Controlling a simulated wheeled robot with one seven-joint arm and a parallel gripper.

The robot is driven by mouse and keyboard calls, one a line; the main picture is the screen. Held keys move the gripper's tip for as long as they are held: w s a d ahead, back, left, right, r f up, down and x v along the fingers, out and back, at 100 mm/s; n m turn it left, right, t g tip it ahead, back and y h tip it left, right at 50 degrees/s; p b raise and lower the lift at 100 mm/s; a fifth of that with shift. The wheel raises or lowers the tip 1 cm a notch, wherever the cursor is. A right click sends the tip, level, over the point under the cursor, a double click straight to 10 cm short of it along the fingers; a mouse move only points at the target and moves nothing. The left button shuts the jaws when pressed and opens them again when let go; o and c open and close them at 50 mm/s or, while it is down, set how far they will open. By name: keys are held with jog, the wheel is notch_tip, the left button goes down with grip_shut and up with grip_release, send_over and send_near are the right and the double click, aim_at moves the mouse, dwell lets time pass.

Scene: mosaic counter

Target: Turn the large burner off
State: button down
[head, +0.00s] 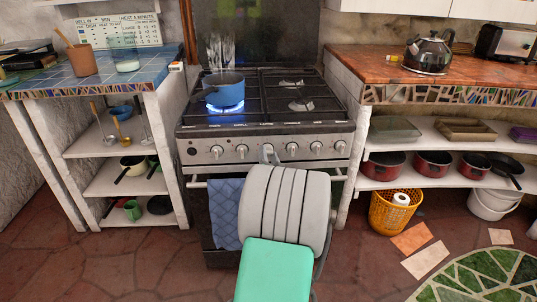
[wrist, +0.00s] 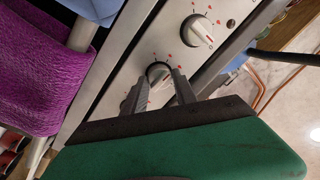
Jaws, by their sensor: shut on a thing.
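The stove (head: 340,128) has a row of white knobs along its front panel. A blue flame (head: 211,107) burns at the front left burner, under a blue pot (head: 229,92). My gripper (head: 267,154) is at the panel near the middle of the row. In the wrist view my gripper (wrist: 160,84) has its two fingers on either side of a knob (wrist: 158,70), shut on it. The fingers partly hide this knob, so its pointer is unclear. A neighbouring knob (wrist: 201,30) is clear of the fingers.
A blue towel (head: 226,212) hangs on the oven handle (head: 195,184), left of my arm. A kettle (head: 428,52) stands on the right counter. An orange basket (head: 393,215) is on the floor at the right. The floor at the left is clear.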

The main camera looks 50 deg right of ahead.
jog(key=m+p, duration=0.3)
jog(key=m, duration=0.1)
jog(key=shift+r+m+h, duration=0.1)
jog(key=shift+m+h, duration=0.2)
jog(key=shift+m, duration=0.1)
jog(key=m+p, duration=0.3)
jog(key=m, duration=0.1)
jog(key=shift+g, duration=0.3)
jog(key=m+p, duration=0.5)
jog(key=p, duration=0.1)
jog(key=shift+m+g, duration=0.3)
jog(key=shift+m, duration=0.1)
jog(key=m+p, duration=0.3)
jog(key=shift+a+h, duration=0.1)
jog(key=shift+h, duration=0.2)
jog(key=shift+f+m, duration=0.2)
jog(key=shift+m, duration=0.2)
jog(key=c, duration=1)
grip_release()
